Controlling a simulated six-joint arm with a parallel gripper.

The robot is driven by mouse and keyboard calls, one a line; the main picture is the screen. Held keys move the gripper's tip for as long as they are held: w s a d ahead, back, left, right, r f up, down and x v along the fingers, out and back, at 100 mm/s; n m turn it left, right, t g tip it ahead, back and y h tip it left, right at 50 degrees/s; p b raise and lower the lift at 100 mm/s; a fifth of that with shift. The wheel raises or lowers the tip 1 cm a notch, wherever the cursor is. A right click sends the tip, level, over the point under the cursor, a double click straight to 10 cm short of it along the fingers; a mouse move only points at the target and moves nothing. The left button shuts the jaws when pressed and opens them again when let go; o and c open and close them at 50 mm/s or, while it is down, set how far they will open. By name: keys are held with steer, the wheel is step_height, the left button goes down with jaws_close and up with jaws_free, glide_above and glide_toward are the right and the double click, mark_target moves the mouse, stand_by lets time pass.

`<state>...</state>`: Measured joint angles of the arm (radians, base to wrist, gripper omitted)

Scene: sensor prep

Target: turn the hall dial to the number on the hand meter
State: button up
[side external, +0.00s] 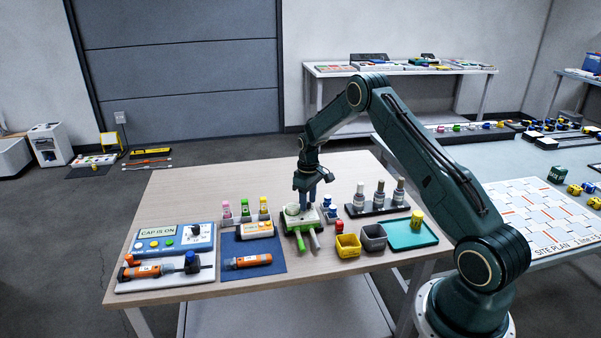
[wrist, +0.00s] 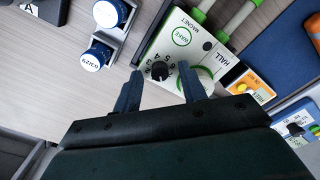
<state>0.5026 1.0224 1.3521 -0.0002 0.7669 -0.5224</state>
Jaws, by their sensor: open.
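The hall box (wrist: 187,38) is white and green, labelled HALL and MAGNET, with a green-ringed WAKE button. Its black dial (wrist: 160,71) has a number scale around it; its exact setting is unclear. In the side view the hall box (side external: 299,218) stands mid-table. My gripper (wrist: 159,76) is open, with one finger on each side of the dial; contact is not clear. The gripper (side external: 307,205) points down over the box in the side view. An orange and white device (side external: 255,229), perhaps the hand meter, is left of the box; no number is readable.
A blue box (side external: 172,238) displaying "CAP IS ON" is at the left. Small bottles (side external: 244,208) stand behind the orange device. Yellow (side external: 348,246) and grey bins (side external: 373,237) and a teal tray (side external: 408,237) are at right. Blue-capped vials (wrist: 95,57) are close to my gripper.

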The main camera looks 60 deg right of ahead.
mark_target(308, 203)
step_height(308, 203, up, 14)
steer(key=shift+f, duration=0.15)
stand_by(0.6)
steer(key=s+a+r+t, duration=0.1)
steer(key=s+a+r, duration=0.5)
steer(key=a+r, duration=0.3)
steer(key=s+a+r+t, duration=0.2)
steer(key=s+a+r, duration=0.3)
steer(key=a+r, duration=0.4)
steer(key=s+a+t, duration=0.1)
steer(key=s+a, duration=0.3)
steer(key=s, duration=0.6)
steer(key=s+a+t, duration=0.1)
steer(key=s+a, duration=0.4)
steer(key=s, duration=0.6)
steer(key=shift+a+r+t, duration=0.15)
steer(key=shift+r+t, duration=0.15)
